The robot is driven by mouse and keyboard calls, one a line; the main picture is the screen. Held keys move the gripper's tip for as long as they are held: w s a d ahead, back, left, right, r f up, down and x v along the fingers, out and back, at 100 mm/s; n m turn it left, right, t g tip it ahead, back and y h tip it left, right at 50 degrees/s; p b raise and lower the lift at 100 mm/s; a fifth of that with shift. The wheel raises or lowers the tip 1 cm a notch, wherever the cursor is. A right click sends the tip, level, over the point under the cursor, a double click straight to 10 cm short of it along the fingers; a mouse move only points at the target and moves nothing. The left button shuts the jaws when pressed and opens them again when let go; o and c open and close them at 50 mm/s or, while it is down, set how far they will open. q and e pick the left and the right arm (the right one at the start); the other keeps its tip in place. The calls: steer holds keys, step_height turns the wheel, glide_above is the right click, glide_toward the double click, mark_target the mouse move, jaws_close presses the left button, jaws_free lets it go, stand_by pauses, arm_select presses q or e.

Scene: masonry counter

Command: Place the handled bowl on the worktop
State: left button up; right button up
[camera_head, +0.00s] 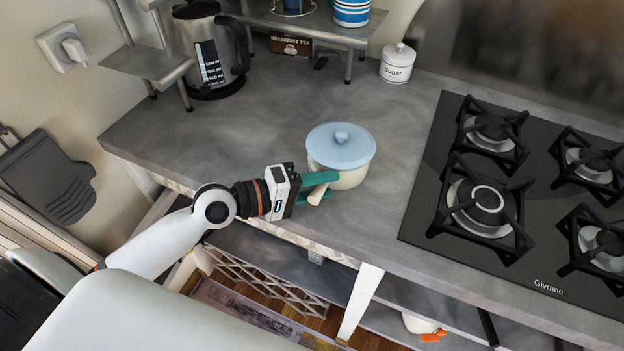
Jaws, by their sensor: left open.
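The handled bowl (351,179) is cream with a light blue lid (341,146) and stands upright on the grey worktop (270,123). Its short cream handle (319,194) points toward the lower left. My left gripper (322,187) has green fingers and is at the handle, one finger above it and one on its lower-left side. The jaws are open, and I cannot tell whether they touch the handle. My right gripper does not show.
A black gas hob (424,205) takes up the right side. A kettle (213,50) and metal shelf (310,25) stand at the back, with a sugar jar (397,63). The worktop left of the bowl is clear. An open shelf (270,254) lies below the front edge.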

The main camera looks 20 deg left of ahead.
arm_select(q)
steer(key=shift+s+a, duration=0.15)
steer(key=shift+a, duration=0.05)
steer(key=b+v, duration=0.4)
steer(key=v, duration=0.7)
steer(key=shift+s+a+r+b, duration=0.15)
steer(key=shift+s+r+b, duration=0.1)
steer(key=shift+b, duration=0.1)
